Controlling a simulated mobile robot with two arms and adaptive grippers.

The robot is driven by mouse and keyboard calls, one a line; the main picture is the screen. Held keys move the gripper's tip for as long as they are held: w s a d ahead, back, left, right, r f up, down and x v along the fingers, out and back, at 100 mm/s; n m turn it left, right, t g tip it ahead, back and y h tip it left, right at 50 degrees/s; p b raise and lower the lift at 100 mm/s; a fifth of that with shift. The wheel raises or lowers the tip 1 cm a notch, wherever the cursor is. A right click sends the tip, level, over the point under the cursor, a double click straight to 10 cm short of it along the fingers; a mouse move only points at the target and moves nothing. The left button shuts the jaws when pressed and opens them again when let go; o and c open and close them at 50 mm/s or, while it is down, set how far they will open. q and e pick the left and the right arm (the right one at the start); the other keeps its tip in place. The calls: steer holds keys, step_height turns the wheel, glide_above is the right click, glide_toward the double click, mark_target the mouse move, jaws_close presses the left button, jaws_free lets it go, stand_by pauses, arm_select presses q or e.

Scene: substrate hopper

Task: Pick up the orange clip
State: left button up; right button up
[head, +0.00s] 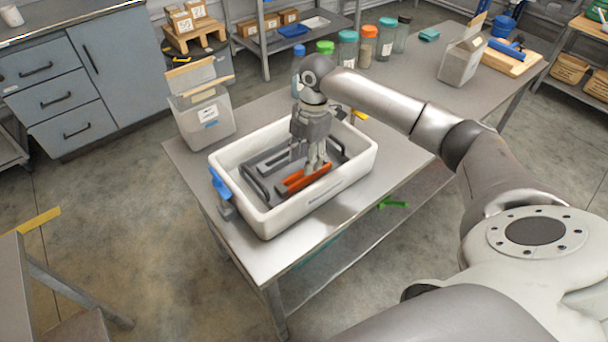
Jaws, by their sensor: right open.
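The orange clip (302,179) lies inside a white tub (276,222) on the metal table. It looks like a long orange piece beside dark grey parts (258,186) in the tub. My right gripper (306,168) points down into the tub, with its fingers apart. One finger is right at the orange clip and covers part of it. I cannot tell whether they touch. My left gripper does not show.
A blue clip (219,184) sits on the tub's left rim. Several jars (347,50) and a grey carton (461,62) stand further back. The table's front right is clear.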

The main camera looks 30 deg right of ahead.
steer(key=f, duration=0.4)
steer(key=shift+s+a+f, duration=0.2)
steer(key=shift+a, duration=0.1)
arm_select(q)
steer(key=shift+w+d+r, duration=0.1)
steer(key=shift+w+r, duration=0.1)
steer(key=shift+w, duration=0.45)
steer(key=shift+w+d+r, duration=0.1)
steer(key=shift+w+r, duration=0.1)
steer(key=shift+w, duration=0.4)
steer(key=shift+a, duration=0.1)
arm_select(e)
steer(key=shift+c, duration=0.2)
steer(key=c, duration=0.7)
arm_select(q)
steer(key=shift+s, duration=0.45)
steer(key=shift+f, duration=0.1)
arm_select(e)
steer(key=shift+r, duration=0.2)
